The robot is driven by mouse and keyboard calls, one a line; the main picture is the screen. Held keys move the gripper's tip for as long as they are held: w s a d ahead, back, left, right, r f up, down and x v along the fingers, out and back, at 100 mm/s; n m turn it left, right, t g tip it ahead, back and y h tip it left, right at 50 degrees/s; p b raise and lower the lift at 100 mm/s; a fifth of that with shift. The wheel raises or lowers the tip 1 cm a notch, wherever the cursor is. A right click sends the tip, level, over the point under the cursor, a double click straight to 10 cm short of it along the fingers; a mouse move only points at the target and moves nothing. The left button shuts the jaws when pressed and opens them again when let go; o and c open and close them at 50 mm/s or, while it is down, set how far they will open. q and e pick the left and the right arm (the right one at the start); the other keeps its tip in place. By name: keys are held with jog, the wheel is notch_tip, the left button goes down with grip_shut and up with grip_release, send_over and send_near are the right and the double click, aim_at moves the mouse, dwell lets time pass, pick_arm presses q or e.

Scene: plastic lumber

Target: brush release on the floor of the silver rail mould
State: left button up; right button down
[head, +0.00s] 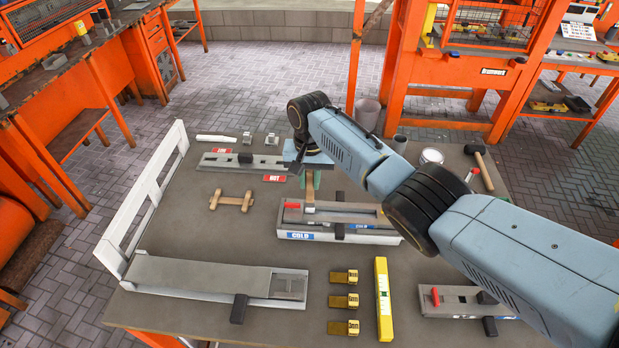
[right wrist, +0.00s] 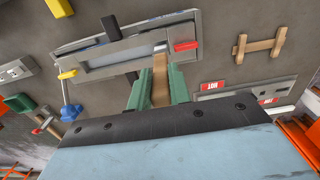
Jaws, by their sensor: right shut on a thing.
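My right gripper (head: 309,184) has green fingers and is over the middle of the table, at the back edge of a silver mould (head: 352,212). In the right wrist view the gripper (right wrist: 155,88) is shut on a brush with a tan wooden body (right wrist: 161,72). The brush's far end reaches the near edge of the silver mould (right wrist: 100,66), by its red handle (right wrist: 186,46). I cannot tell whether the bristles touch the mould floor. The mould lies on a tray with blue COLD labels (head: 300,237). My left gripper is not in view.
A long grey mould (head: 200,275) lies at the front left, another (head: 460,300) at the front right. A HOT-labelled plate (head: 225,160) is at the back left. A wooden stand (head: 232,201), brass blocks (head: 342,301) and a yellow level (head: 383,298) stand between. A white rail (head: 147,195) borders the left.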

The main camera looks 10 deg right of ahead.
jog(key=shift+f, duration=0.4)
